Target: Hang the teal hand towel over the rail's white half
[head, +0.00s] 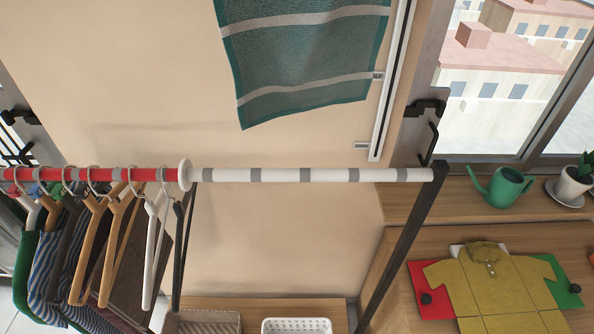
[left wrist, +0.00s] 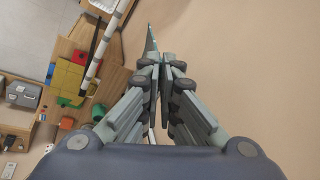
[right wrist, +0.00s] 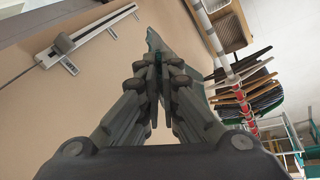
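The teal hand towel (head: 305,65), with white stripes, hangs in the air at the top of the head view, its lower edge above the rail in the picture. Its upper part is cut off. The rail's white half (head: 270,175), with grey bands, is bare. My left gripper (left wrist: 160,72) is shut on the towel, seen nearly edge-on in the left wrist view (left wrist: 151,42). My right gripper (right wrist: 158,70) is shut on the towel, which shows past the fingers in the right wrist view (right wrist: 154,40). Neither gripper shows in the head view.
A white disc (head: 185,174) divides the rail from its red half (head: 150,174), where several hangers with clothes hang. A black post (head: 405,245) bears the right end. A white basket (head: 297,326) stands below.

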